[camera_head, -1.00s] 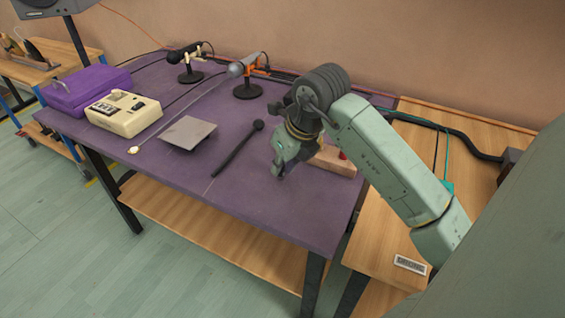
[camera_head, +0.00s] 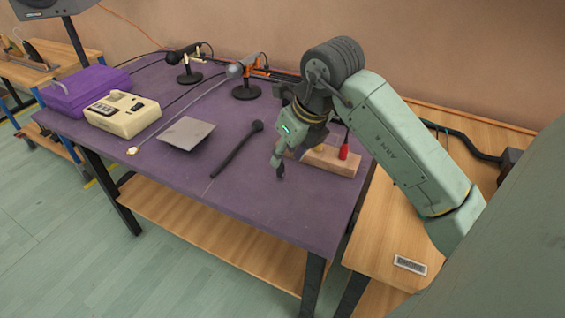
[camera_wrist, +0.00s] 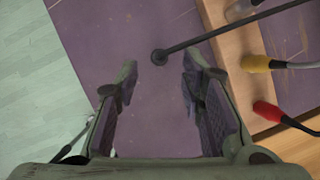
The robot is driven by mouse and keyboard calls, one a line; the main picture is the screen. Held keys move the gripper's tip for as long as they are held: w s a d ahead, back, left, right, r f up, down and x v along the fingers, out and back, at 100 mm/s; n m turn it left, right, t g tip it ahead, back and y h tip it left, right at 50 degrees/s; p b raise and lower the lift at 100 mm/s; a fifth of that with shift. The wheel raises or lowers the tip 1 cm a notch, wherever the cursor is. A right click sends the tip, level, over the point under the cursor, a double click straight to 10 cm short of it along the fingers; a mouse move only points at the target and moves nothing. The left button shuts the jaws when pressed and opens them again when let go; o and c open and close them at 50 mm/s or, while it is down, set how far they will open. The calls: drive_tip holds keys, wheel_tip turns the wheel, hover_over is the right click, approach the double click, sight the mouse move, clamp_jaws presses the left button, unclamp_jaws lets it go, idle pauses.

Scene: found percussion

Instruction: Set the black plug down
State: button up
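The black plug (camera_wrist: 159,57) shows in the wrist view as a small dark round end with a straight black lead running to the upper right. It lies over the purple tabletop, just beyond my fingertips. My gripper (camera_wrist: 158,66) is open, with a clear gap on both sides of the plug and nothing clamped between the fingers. In the head view my gripper (camera_head: 279,165) points down close above the table, in front of the wooden block. A dark tip there may be the plug or a fingertip. I cannot tell whether the plug stands or lies.
The wooden block (camera_wrist: 226,50) carries a yellow plug (camera_wrist: 255,63), a red plug (camera_wrist: 267,110) and a greyish one (camera_wrist: 240,10). A black mallet (camera_head: 236,150) lies left of my gripper, then a grey plate (camera_head: 186,133). The purple table's front right area (camera_head: 290,215) is clear.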

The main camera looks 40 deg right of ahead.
drive_tip(key=v, duration=0.7)
drive_tip(key=shift+r+b, duration=0.3)
drive_tip(key=shift+b, duration=0.1)
drive_tip(key=shift+s, duration=0.1)
drive_tip(key=shift+c, duration=0.3)
idle(0.5)
